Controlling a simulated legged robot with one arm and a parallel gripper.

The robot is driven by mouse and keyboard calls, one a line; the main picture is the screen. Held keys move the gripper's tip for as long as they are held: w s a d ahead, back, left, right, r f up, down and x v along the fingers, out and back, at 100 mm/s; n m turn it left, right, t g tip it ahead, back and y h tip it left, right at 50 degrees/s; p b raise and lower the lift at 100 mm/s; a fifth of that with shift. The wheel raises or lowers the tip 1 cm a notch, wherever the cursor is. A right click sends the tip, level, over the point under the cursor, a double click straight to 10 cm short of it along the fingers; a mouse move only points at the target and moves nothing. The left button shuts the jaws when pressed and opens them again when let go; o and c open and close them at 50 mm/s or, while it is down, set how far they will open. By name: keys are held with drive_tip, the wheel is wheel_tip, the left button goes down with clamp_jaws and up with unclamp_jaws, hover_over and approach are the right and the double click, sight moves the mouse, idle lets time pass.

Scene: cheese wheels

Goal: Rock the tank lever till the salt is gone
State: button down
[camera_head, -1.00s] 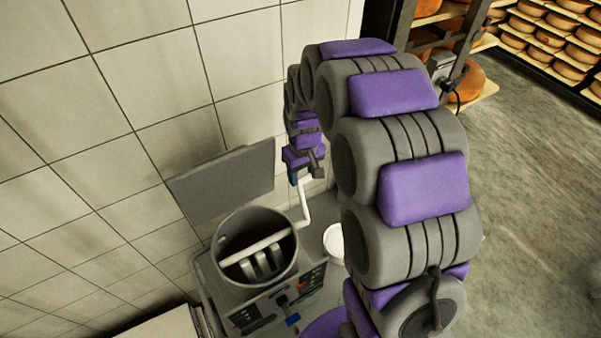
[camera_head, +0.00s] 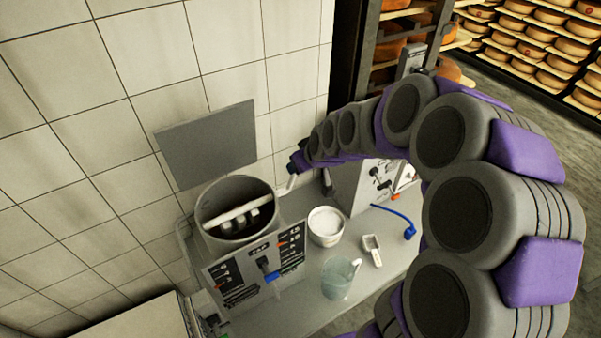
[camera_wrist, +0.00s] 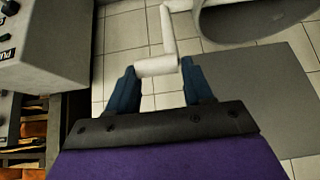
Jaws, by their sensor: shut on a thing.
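The grey round tank (camera_head: 207,207) stands at centre left in the head view, with a pale bar and paddles (camera_head: 238,215) across its open mouth. Its rim also shows at the top right of the wrist view (camera_wrist: 255,22). The white cranked lever (camera_wrist: 168,28) ends in a handle (camera_wrist: 157,67) between the two blue fingers of my gripper (camera_wrist: 160,78), which is shut on it. In the head view my gripper (camera_head: 297,166) is small, right of the tank, with a bit of the white lever (camera_head: 291,183) below it. I cannot see salt inside the tank.
A bowl of white grains (camera_head: 326,222), a clear jug (camera_head: 338,278) and a small scoop (camera_head: 372,250) stand on the grey bench (camera_head: 300,310). A white machine (camera_head: 365,185) with a blue cable is behind. A grey panel (camera_head: 207,145) hangs on the tiled wall.

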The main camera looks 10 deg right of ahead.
drive_tip(key=shift+s+d+f, duration=0.2)
drive_tip(key=shift+s+f, duration=0.45)
drive_tip(key=shift+s, duration=0.15)
drive_tip(key=shift+s+f+b, duration=0.1)
drive_tip(key=shift+f+b, duration=0.05)
drive_tip(key=shift+b, duration=0.15)
drive_tip(key=c, duration=0.9)
unclamp_jaws()
drive_tip(key=o, duration=0.4)
drive_tip(key=shift+d+r, duration=0.2)
drive_tip(key=shift+d, duration=0.3)
drive_tip(key=v, duration=1.7)
drive_tip(key=shift+d+r+p, duration=0.1)
drive_tip(key=shift+r+p, duration=0.05)
drive_tip(key=shift+p, duration=0.2)
drive_tip(key=shift+d, duration=0.15)
